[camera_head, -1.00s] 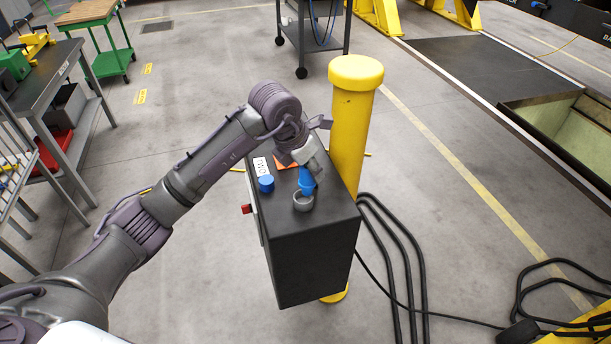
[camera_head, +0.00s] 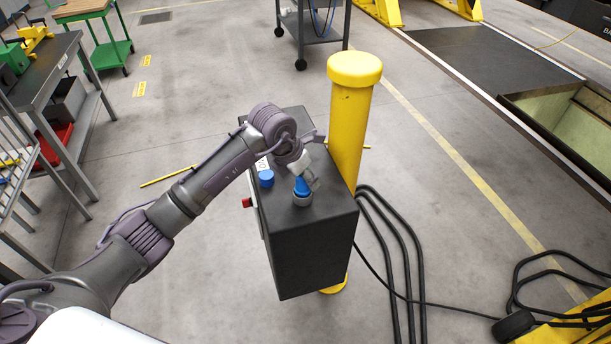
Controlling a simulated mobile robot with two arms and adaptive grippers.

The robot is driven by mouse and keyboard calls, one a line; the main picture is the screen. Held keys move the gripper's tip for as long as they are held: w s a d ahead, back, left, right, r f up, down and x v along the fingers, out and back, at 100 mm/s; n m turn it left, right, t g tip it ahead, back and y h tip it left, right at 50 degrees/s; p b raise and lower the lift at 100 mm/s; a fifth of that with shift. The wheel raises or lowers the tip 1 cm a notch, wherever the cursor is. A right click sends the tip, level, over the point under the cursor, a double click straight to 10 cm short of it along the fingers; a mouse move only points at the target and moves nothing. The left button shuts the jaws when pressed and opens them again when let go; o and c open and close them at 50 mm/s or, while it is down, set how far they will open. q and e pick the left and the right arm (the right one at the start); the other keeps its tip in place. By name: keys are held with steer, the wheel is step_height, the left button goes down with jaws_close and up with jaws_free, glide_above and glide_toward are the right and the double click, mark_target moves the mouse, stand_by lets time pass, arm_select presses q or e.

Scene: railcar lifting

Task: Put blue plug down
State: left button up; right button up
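The blue plug (camera_head: 301,187) is at the grey ring (camera_head: 302,200) on top of the black box (camera_head: 325,217). Its lower end appears to sit in the ring's opening; how deep it is I cannot tell. My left gripper (camera_head: 309,184) reaches over the box from the left and is shut on the plug's upper part. Its fingers partly hide the plug. A second blue round piece (camera_head: 266,179) stands on the box to the left of the ring. My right gripper is not in view.
A yellow post (camera_head: 350,120) stands right behind the box. A red knob (camera_head: 247,202) sticks out of the box's left side. Black cables (camera_head: 405,260) run along the floor at right. A grey workbench (camera_head: 50,85) stands at far left. The floor between is mostly clear.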

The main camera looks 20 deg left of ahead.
arm_select(q)
steer(key=shift+o, duration=0.5)
steer(key=shift+r, duration=0.25)
steer(key=b+v, duration=0.2)
steer(key=v, duration=0.9)
steer(key=shift+s+r, duration=0.15)
steer(key=shift+r, duration=0.25)
